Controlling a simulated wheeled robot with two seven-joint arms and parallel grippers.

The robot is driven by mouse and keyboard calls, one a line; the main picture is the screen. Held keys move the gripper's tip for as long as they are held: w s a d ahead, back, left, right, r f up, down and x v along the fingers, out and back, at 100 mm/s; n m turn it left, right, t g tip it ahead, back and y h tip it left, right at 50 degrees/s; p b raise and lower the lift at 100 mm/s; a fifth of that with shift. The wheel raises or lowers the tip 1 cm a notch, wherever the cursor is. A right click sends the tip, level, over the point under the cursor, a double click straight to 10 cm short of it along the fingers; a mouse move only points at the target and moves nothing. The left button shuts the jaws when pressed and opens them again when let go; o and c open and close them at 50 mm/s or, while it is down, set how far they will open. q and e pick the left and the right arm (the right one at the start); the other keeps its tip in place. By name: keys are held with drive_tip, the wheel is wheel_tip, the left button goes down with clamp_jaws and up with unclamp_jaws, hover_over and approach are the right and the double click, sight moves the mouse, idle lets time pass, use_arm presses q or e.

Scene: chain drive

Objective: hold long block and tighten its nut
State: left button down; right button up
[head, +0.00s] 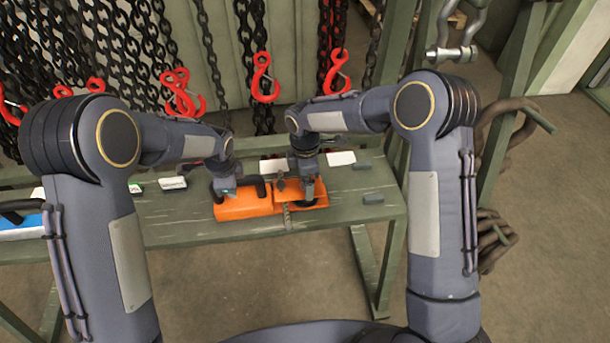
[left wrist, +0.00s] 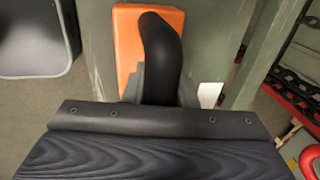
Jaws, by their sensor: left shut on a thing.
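The long orange block (head: 240,208) lies on the green bench, and part of it shows in the left wrist view (left wrist: 128,45). A curved black handle (left wrist: 160,50) stands on it. My left gripper (head: 228,192) is shut on this handle, with its grey fingers on either side in the left wrist view (left wrist: 158,85). A second orange part (head: 318,190) adjoins on the right. My right gripper (head: 309,192) points down at this part, just above a dark round piece (head: 308,204). Its fingers are too small to judge, and I cannot make out the nut clearly.
The green bench (head: 180,220) has free room in front of the blocks. Red hooks (head: 263,80) and chains hang behind.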

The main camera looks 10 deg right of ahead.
drive_tip(key=c, duration=1)
drive_tip(key=shift+m, duration=0.4)
drive_tip(key=m, duration=0.3)
drive_tip(key=shift+r+m, duration=0.1)
drive_tip(key=shift+m, duration=0.3)
drive_tip(key=m, duration=0.4)
drive_tip(key=shift+m, duration=0.3)
drive_tip(key=m, duration=0.4)
drive_tip(key=shift+w, duration=0.1)
drive_tip(key=shift+m, duration=2.5)
